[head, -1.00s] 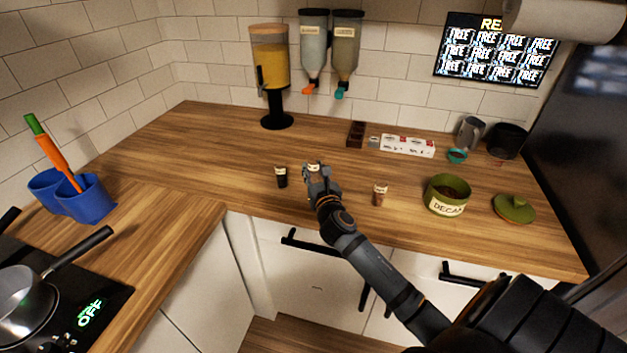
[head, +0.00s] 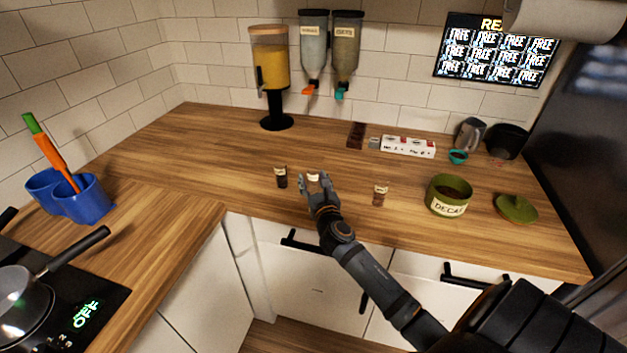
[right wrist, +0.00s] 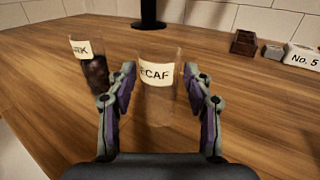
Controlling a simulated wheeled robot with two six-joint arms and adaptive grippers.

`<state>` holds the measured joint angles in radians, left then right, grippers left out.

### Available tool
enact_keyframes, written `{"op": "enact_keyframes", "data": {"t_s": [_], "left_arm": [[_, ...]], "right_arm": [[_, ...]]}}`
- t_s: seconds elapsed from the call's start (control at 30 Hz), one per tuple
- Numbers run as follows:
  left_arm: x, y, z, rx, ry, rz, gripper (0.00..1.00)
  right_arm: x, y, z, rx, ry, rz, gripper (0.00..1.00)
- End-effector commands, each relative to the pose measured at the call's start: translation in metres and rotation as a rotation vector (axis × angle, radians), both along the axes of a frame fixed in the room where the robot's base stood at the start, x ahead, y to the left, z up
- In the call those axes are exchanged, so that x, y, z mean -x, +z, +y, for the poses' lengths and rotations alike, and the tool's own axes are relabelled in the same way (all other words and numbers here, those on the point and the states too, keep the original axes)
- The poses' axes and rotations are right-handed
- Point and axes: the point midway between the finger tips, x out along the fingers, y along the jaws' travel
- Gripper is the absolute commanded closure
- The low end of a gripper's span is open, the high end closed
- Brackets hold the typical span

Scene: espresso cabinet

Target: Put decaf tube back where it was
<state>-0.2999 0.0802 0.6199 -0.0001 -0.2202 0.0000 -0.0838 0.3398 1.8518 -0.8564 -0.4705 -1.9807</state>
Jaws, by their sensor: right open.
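The decaf tube (head: 313,178) stands upright on the wooden counter, partly hidden by my gripper in the head view. In the right wrist view the decaf tube (right wrist: 157,92) is clear, with a cream label reading "ECAF". My right gripper (head: 318,192) is open just in front of it. In the right wrist view its fingers (right wrist: 165,100) show to the left and right of the tube, with gaps on both sides. My left gripper is not in view.
A dark-filled tube (head: 281,178) stands to the left and a brown-filled tube (head: 380,196) to the right. The green DECAF canister (head: 447,197) is open, its lid (head: 515,208) beside it. A white numbered holder (head: 407,147) lies behind. The counter's left middle is clear.

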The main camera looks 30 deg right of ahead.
Motion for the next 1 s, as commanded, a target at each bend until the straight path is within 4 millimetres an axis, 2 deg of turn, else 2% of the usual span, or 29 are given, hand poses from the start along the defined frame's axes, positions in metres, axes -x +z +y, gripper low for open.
{"op": "enact_keyframes", "data": {"t_s": [0.17, 0.27, 0.5, 0.7, 1.0], "left_arm": [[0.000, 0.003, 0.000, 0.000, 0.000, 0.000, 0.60], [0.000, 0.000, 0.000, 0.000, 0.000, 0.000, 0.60], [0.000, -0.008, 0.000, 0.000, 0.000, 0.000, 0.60], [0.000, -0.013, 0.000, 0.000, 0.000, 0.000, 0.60], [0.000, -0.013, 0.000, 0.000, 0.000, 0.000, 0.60]], "right_arm": [[0.002, 0.004, 0.000, 0.001, 0.000, 0.000, 0.49], [0.018, 0.001, 0.007, 0.000, 0.002, 0.002, 0.49], [0.074, 0.000, 0.027, 0.000, 0.002, 0.003, 0.49], [0.105, 0.002, 0.038, 0.000, 0.000, 0.001, 0.49], [0.114, 0.004, 0.040, 0.000, 0.000, 0.000, 0.49]]}}
